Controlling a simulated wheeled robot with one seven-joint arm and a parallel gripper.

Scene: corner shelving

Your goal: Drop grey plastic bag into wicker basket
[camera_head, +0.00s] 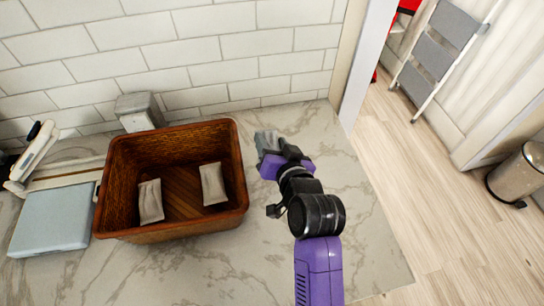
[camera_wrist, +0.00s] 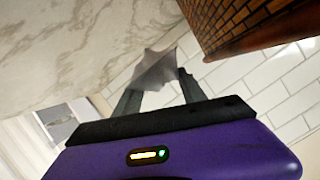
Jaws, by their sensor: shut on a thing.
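The brown wicker basket (camera_head: 175,231) stands on the marble counter, left of my gripper (camera_head: 277,155). Two small grey-white bags lie apart on its floor, one at the left (camera_head: 150,201) and one at the right (camera_head: 213,184). My gripper is shut on a grey plastic bag (camera_head: 266,141), which is over the counter just right of the basket, outside its rim. In the wrist view the bag (camera_wrist: 157,70) sits between the two fingers (camera_wrist: 158,88), and the basket's wall (camera_wrist: 240,28) shows at the upper right. The bag's far side is hidden.
A grey-lidded canister (camera_head: 138,108) stands behind the basket against the tiled wall. A pale blue scale-like box (camera_head: 52,218) and a white-handled item (camera_head: 35,155) lie left of it. Bare counter (camera_head: 345,215) is at the right. A stepladder (camera_head: 438,50) and bin (camera_head: 518,174) stand beyond.

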